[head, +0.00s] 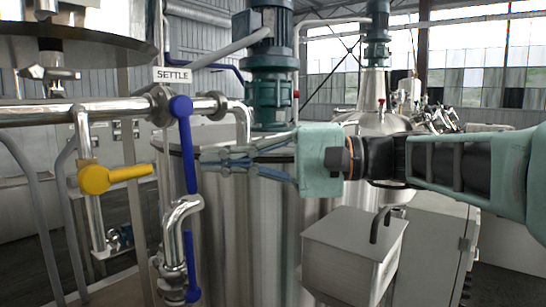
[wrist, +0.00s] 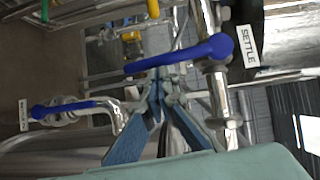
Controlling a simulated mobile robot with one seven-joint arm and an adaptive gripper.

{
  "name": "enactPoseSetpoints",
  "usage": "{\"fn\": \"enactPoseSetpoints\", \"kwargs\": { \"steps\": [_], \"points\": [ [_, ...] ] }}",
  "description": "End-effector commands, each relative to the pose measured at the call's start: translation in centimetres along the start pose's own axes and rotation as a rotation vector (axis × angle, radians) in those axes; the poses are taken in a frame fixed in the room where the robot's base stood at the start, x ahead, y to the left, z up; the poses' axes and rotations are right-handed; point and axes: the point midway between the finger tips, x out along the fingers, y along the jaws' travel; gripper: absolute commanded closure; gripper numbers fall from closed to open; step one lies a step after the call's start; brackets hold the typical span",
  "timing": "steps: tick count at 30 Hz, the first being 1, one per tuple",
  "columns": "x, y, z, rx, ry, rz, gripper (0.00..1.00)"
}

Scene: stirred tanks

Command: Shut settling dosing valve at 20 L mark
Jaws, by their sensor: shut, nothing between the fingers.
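The white SETTLE sign (head: 172,75) sits above a valve on the horizontal steel pipe; it also shows sideways in the wrist view (wrist: 247,46). This valve's blue lever (head: 187,145) hangs straight down from its hub, across the pipe's line. In the wrist view the lever (wrist: 170,62) runs left from its round hub. My gripper (head: 203,158) is shut and empty, its fingertips just right of the lever. In the wrist view the fingertips (wrist: 160,85) are close to the lever's middle; I cannot tell whether they touch. No volume mark is readable.
A yellow-handled valve (head: 97,179) is at left, its lever pointing right. Another blue lever (head: 190,262) is lower down, below a bent steel pipe (head: 180,217). A large steel tank (head: 240,240) stands behind my gripper. A grey box (head: 352,255) is at lower right.

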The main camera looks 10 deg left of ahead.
Motion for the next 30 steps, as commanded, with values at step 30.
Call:
{"fn": "enactPoseSetpoints", "kwargs": {
  "steps": [30],
  "points": [
    [1.1,0.2,1.4,0.084,-0.001,-0.057,1.00]
  ]
}}
